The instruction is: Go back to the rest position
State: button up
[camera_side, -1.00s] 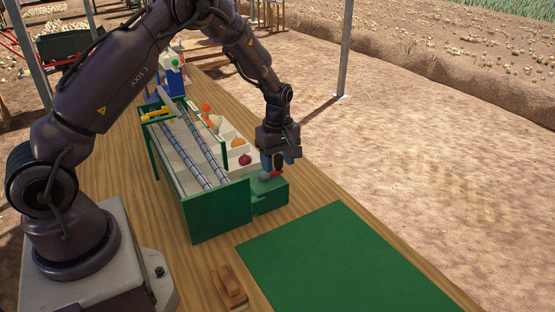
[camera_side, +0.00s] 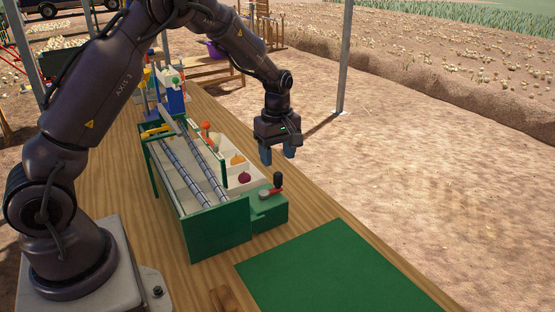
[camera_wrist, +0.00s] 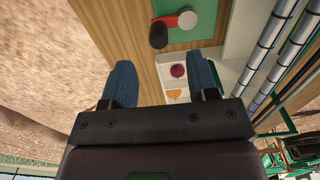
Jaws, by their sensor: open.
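My gripper (camera_side: 278,155) is open and empty, held in the air above the right side of the onion elevator (camera_side: 220,222). In the wrist view its two blue fingers (camera_wrist: 163,85) stand wide apart with nothing between them touching either one. Below it, a green box (camera_side: 268,213) at the elevator's front right corner carries a lever with a dark knob (camera_side: 277,180) and a red base. The lever also shows in the wrist view (camera_wrist: 158,35), beside a grey round disc (camera_wrist: 187,19).
White bins beside the rollers hold a purple onion (camera_side: 244,177) and a yellow onion (camera_side: 237,160). A green mat (camera_side: 335,270) lies bare on the wooden table at the front. A wooden block (camera_side: 222,298) is at the table's near edge. A metal post (camera_side: 344,60) stands behind my gripper.

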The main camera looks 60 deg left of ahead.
dwell(0.3)
jog(key=shift+m, duration=0.3)
jog(key=shift+s+f+m, duration=0.15)
jog(key=shift+s+m, duration=0.15)
jog(key=shift+m, duration=0.2)
jog(key=s+d+r+m+t, duration=0.2)
jog(key=s+d+r+m, duration=0.4)
jog(key=s, duration=0.5)
jog(key=s+d+r+m+t, duration=0.3)
jog(key=s+d+r+m, duration=0.3)
jog(key=s+r+m, duration=0.4)
notch_tip(320, 180, up, 3)
jog(key=shift+s+r+t, duration=0.15)
jog(key=shift+s+t, duration=0.15)
jog(key=shift+s, duration=0.75)
